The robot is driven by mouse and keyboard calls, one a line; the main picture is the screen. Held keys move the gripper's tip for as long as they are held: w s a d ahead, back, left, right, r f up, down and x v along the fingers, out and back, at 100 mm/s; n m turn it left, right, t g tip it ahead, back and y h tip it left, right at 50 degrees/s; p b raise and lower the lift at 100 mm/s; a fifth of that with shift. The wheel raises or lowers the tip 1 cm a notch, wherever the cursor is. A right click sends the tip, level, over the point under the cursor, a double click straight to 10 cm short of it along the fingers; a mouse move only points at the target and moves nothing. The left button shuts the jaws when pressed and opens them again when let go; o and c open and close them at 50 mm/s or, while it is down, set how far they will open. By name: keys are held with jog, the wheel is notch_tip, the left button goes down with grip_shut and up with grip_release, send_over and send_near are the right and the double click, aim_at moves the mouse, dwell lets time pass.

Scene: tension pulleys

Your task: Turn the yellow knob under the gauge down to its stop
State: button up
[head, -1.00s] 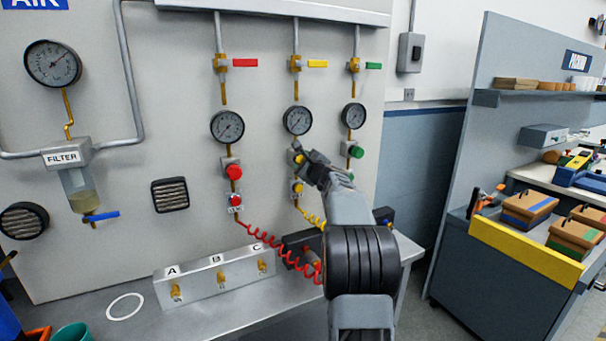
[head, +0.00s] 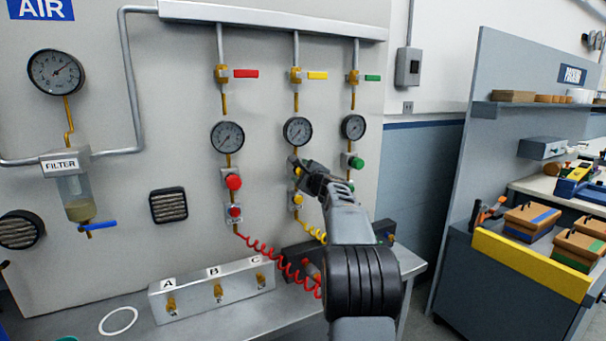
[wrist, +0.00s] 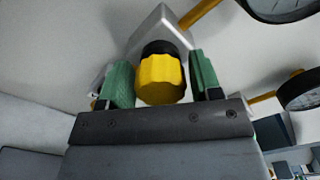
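The yellow knob (head: 298,171) sits on its regulator under the middle gauge (head: 297,131) and is partly hidden by my gripper in the head view. In the wrist view the ribbed yellow knob (wrist: 161,78) with its black collar fills the middle, in front of a grey block. My gripper (wrist: 161,82) has its two green finger pads on either side of the knob. Thin gaps show beside the knob, so the fingers look open around it rather than pressed on it. The head view shows my gripper (head: 300,170) at the knob from the lower right.
A red knob (head: 233,182) is to the left and a green knob (head: 355,162) to the right. A yellow coiled hose (head: 312,231) hangs below. A grey block marked A, B, C (head: 213,291) stands on the bench.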

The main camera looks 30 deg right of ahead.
jog(key=shift+o, duration=1)
jog(key=s+a+b, duration=0.2)
jog(key=s+b, duration=0.1)
jog(key=s, duration=1)
jog(key=shift+s, duration=0.4)
